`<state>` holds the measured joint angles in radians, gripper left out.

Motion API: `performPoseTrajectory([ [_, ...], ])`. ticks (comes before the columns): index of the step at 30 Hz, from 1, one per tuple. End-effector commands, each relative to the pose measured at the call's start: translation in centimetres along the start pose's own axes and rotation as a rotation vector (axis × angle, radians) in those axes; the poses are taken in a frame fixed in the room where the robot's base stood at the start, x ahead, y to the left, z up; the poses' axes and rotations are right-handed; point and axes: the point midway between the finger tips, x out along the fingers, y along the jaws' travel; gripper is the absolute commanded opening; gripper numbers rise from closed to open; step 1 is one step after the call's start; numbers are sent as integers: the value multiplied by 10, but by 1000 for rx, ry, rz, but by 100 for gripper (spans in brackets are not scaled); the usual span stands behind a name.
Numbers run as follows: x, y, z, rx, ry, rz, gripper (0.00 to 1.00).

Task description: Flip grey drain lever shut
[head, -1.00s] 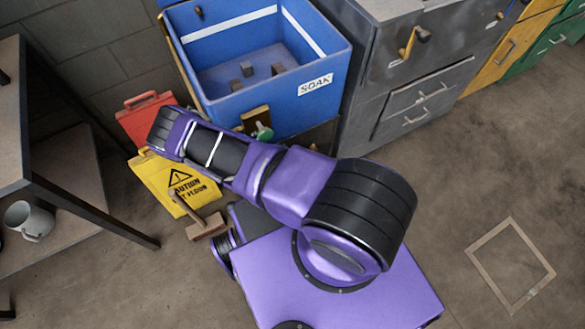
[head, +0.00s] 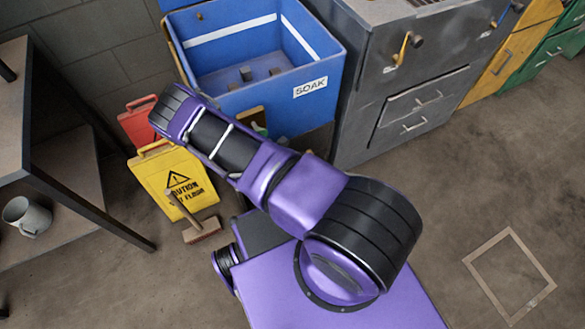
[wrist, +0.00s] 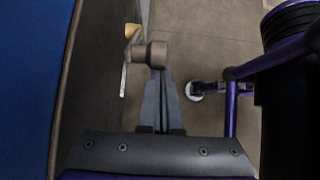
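In the wrist view, a grey-brown round knob (wrist: 157,55) on a short, pale-edged lever arm (wrist: 133,46) sticks out beside a dark panel. My gripper (wrist: 161,74) points at it, its two dark fingers together with a thin slit between them. The tips overlap the knob's lower edge in the picture; I cannot tell whether they touch. Nothing shows between the fingers. In the head view, my arm hides the gripper and part of the front of the blue SOAK tub (head: 268,93). A grey cabinet (head: 365,80) beside it carries a yellow lever (head: 403,48) with a dark knob (head: 417,41).
A table (head: 14,120) with a mug (head: 28,216) below is at far left. A square frame (head: 487,243) lies on the open right floor.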

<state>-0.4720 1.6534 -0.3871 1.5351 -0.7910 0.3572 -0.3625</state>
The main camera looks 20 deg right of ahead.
Motion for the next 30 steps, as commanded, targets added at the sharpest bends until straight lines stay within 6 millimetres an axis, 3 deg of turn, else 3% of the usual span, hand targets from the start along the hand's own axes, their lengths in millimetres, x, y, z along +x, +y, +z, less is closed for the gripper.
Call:
performPoseTrajectory([
  [17, -3, 1, 1, 0, 1, 2, 0],
  [30, -67, 1, 1, 1, 2, 2, 0],
])
